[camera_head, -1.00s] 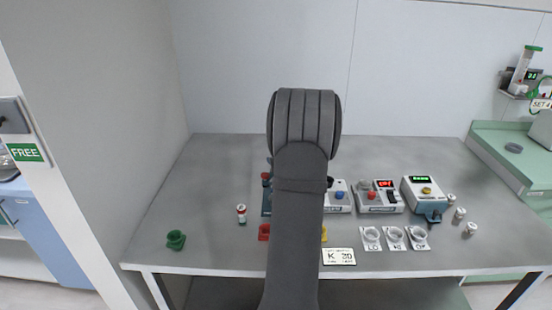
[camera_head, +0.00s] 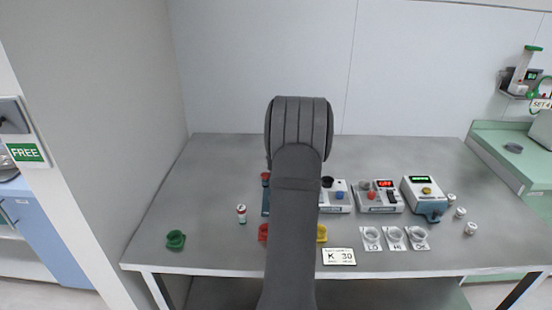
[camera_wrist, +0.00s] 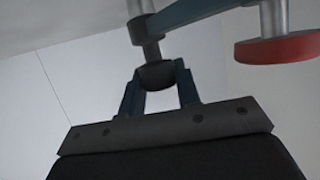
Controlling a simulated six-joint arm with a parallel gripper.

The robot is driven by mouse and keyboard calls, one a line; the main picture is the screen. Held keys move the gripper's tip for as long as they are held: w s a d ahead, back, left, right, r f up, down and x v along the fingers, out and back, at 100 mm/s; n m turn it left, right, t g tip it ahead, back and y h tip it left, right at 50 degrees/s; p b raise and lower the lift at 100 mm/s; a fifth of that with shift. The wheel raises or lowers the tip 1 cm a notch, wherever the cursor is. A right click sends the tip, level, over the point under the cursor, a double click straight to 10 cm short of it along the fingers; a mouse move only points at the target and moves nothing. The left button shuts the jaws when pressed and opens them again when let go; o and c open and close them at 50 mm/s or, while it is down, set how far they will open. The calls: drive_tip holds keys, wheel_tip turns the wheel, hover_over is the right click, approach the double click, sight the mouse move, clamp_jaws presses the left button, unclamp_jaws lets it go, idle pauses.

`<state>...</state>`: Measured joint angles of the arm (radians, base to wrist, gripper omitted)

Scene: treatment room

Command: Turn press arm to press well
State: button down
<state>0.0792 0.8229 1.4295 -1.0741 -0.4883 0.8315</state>
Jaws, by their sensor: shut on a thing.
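In the wrist view, my gripper (camera_wrist: 158,70) is shut on a dark round knob (camera_wrist: 157,77), with one finger on each side of it. The knob sits on a dark stem joined to the teal press arm (camera_wrist: 195,12). A red press disc (camera_wrist: 278,48) hangs on a grey rod at the right, apart from my fingers. In the head view, my own arm covers my gripper and most of the press. Only a strip of a blue unit with a red top (camera_head: 265,178) shows at my arm's left edge. The well under the press cannot be made out.
The grey table (camera_head: 205,205) holds a green cup (camera_head: 176,240), a small vial (camera_head: 241,214), a red cup (camera_head: 263,232) and a yellow cup (camera_head: 322,233). Devices with displays (camera_head: 378,198), clear cups (camera_head: 394,236) and a K 30 card (camera_head: 339,257) stand right. The table's left part is mostly clear.

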drive_tip(key=shift+w+r+n+g+y, duration=0.1)
drive_tip(key=shift+n+g+y, duration=0.5)
drive_tip(key=shift+n+y, duration=0.65)
drive_tip(key=shift+n+g+y, duration=0.8)
drive_tip(key=shift+n+y, duration=0.25)
drive_tip(key=c, duration=1.1)
unclamp_jaws()
drive_tip(key=shift+o, duration=0.2)
